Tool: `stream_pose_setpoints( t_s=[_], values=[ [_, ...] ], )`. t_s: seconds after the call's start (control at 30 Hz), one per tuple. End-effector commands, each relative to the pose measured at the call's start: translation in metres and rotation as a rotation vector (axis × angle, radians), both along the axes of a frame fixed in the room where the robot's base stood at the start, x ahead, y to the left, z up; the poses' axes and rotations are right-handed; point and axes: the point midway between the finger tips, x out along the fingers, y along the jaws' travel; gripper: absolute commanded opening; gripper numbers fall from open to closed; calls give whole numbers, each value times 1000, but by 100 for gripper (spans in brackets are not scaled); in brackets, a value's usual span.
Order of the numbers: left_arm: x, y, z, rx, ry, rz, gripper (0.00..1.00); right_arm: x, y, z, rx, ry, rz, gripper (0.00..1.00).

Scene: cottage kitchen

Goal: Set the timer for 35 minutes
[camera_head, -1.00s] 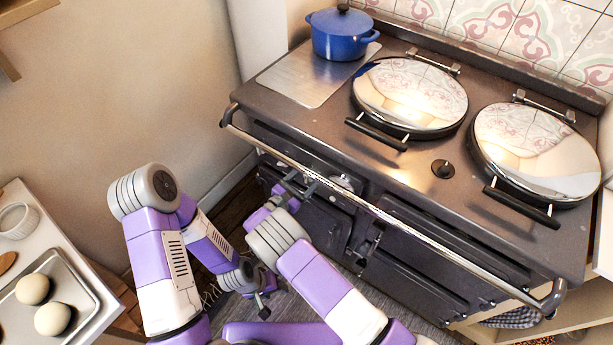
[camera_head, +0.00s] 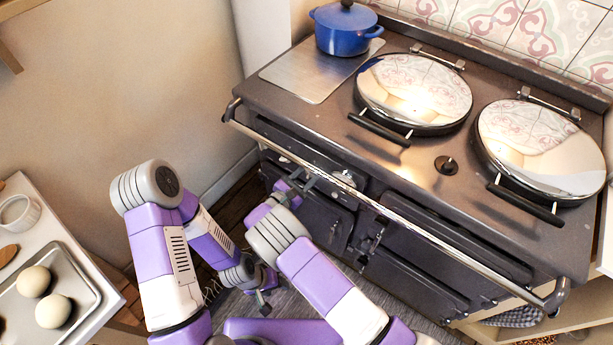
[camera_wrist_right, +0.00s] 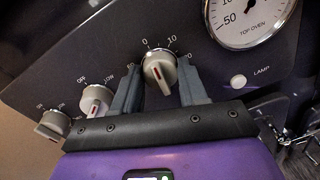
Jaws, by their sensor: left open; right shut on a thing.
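The timer is a round beige knob (camera_wrist_right: 160,70) with a red mark on its grip, on the dark front panel of the range. Around it in the right wrist view are a 0, a 10 and another number partly hidden behind a finger. My right gripper (camera_wrist_right: 161,84) has its two grey fingers on either side of the knob and is shut on it. I cannot read exactly where the mark points. In the head view the right gripper (camera_head: 297,188) is at the range front, below the rail. My left gripper (camera_head: 263,300) hangs open and empty low over the floor.
Two more knobs (camera_wrist_right: 96,99) sit left of the timer; the top oven gauge (camera_wrist_right: 250,18) and lamp button (camera_wrist_right: 238,82) are at its right. A metal rail (camera_head: 400,225) runs along the range front. A blue pot (camera_head: 342,30) stands on top. A counter with a tray (camera_head: 85,290) is at the left.

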Motion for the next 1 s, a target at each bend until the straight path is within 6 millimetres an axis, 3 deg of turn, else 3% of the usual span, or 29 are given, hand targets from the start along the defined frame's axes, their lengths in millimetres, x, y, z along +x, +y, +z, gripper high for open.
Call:
stream_pose_setpoints(
  t_s=[0.5, 1.0],
  values=[
    [0, 0, -26, 0, 0, 0, 54, -1, -1, -1, 369, -270, -1, 12],
    [0, 0, -33, 0, 0, 0, 54, -2, -2, 0, 754, -548, -1, 12]
  ],
)
